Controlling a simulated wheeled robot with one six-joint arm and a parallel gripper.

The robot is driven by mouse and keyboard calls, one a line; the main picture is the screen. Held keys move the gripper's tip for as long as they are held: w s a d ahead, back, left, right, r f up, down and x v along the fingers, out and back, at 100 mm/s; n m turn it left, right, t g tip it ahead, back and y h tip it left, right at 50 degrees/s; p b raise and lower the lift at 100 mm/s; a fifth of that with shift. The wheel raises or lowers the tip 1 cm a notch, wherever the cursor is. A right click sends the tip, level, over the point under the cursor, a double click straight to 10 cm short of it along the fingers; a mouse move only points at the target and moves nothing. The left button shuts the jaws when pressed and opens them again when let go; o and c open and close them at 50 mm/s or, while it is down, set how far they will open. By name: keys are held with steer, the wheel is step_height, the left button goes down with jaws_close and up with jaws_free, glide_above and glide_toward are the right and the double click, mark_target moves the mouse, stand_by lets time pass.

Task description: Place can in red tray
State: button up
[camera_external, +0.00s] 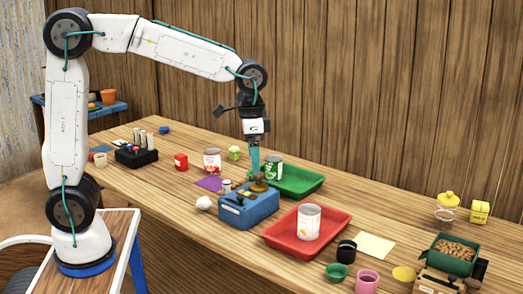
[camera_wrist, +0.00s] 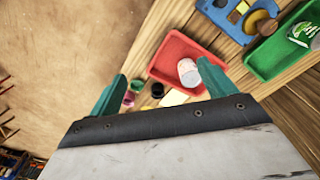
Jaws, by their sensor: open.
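A white can (camera_external: 308,222) with a reddish label stands upright in the red tray (camera_external: 284,247). The wrist view also shows this can (camera_wrist: 188,73) inside the red tray (camera_wrist: 174,50). Another can with a red and white label (camera_external: 212,160) stands on the counter to the left. A green-labelled can (camera_external: 273,170) is at the green tray (camera_external: 305,185). My gripper (camera_external: 254,172) is high over the counter near the blue balance, apart from the white can. Its teal fingers (camera_wrist: 164,88) are spread wide with nothing held between them.
The blue balance (camera_external: 248,210) stands left of the red tray. A black cup (camera_external: 346,252), a green bowl (camera_external: 337,271) and a pink mug (camera_external: 367,281) are at its right front. A cream card (camera_external: 374,246) lies flat nearby. A wooden wall closes the back.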

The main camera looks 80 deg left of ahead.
steer(key=s+d, duration=0.2)
steer(key=s, duration=1.2)
steer(key=s+d+f, duration=0.1)
steer(key=s+d, duration=0.2)
steer(key=s, duration=1.2)
steer(key=shift+s+d+f+t, duration=0.15)
steer(key=shift+d+f+t, duration=0.05)
steer(key=shift+t, duration=0.1)
